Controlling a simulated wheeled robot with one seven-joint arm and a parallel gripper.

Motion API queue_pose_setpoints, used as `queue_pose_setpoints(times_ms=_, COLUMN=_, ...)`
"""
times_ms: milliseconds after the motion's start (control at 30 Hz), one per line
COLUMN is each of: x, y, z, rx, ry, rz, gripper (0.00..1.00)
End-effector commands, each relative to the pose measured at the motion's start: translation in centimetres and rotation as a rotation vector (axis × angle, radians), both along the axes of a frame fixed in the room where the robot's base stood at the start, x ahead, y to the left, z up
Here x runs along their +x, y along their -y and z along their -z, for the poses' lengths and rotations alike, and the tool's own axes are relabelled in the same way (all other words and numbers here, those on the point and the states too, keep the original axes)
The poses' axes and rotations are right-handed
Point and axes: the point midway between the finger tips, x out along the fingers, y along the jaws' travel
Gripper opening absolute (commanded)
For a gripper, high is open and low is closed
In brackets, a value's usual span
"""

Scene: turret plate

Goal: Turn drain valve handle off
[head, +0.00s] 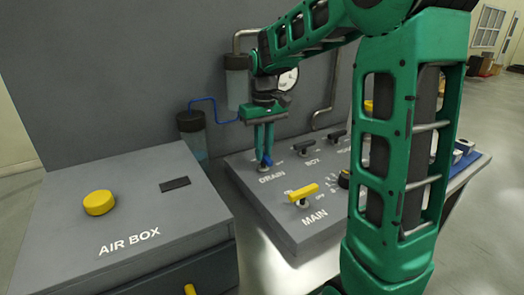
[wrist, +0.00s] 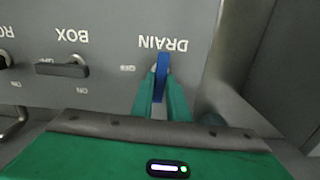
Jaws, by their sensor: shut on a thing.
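The blue drain valve handle (wrist: 161,76) is on the grey panel by the DRAIN label in the wrist view. It points down the picture, and a small OFF label lies to its left. It also shows in the head view (head: 266,161). My gripper (wrist: 160,88) is shut on the handle, with one green finger on each side. In the head view my gripper (head: 265,155) reaches down to the handle from above. Any ON label for the drain handle is hidden by my gripper.
The dark BOX handle (wrist: 62,70) lies crosswise nearby, towards its OFF label. A yellow MAIN handle (head: 301,192) is in front on the panel (head: 268,215). The air box (head: 145,215) stands left with a yellow knob (head: 99,202). A blue tube and canister (head: 191,122) are behind.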

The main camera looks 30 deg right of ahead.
Motion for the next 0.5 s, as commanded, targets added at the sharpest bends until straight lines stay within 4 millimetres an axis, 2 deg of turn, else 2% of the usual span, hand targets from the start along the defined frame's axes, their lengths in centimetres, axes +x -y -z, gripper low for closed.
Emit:
queue_pose_setpoints(times_ms=267, x=0.01, y=0.01, z=-0.04, rx=0.000, ry=0.001, rz=0.174, gripper=0.00)
queue_pose_setpoints(times_ms=500, x=0.02, y=-0.02, z=-0.05, rx=-0.001, ry=0.002, rz=0.397, gripper=0.00)
